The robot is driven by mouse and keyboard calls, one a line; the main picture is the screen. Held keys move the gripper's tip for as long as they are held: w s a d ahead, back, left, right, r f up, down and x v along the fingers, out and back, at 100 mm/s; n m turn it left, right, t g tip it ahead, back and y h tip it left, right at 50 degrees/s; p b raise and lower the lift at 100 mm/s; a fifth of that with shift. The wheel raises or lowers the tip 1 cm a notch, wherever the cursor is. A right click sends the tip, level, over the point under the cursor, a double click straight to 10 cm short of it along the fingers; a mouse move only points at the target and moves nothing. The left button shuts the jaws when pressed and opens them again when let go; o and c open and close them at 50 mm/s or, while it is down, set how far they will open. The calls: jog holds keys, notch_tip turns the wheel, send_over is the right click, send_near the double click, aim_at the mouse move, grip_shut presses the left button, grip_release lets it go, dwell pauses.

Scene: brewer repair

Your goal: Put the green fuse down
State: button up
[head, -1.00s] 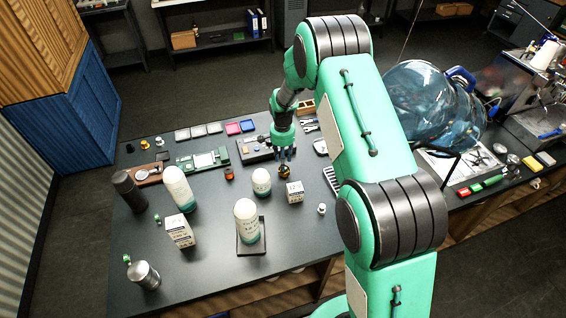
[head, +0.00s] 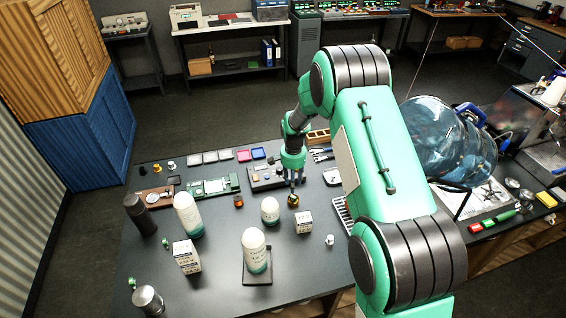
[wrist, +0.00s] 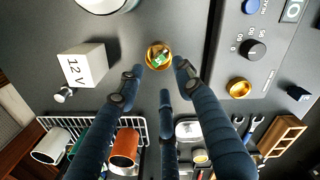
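A small green piece (wrist: 161,59), which looks like the green fuse, sits inside a round gold-rimmed cup (wrist: 150,50) in the wrist view. In the head view the cup (head: 293,202) stands on the dark table, just below my gripper (head: 292,186). In the wrist view my gripper's (wrist: 160,76) three dark fingers are spread apart around the near side of the cup. I see no finger closed on the green piece. In the head view the green piece is too small to make out.
A white 12 V box (wrist: 86,68) stands left of the cup in the wrist view. A grey control box (wrist: 262,50) with knobs is close on the right. A wire rack (wrist: 95,120) holds several cylinders. Bottles, including a tall white one (head: 256,252), stand at the table's front.

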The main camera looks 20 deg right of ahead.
jog(key=s+a+r+n+t+b, duration=0.15)
jog(key=s+r+b, duration=0.25)
jog(key=s+r, duration=0.6)
jog(key=s+a+r+n+t+b, duration=0.1)
jog(key=s+a+r+n+b, duration=0.3)
jog(key=r, duration=1.1)
jog(key=s+n+t+b, duration=0.3)
jog(key=s+b, duration=0.6)
jog(key=s, duration=2.1)
jog(key=shift+s+r+n, duration=0.25)
jog(key=shift+s+n, duration=0.1)
jog(key=shift+n, duration=0.4)
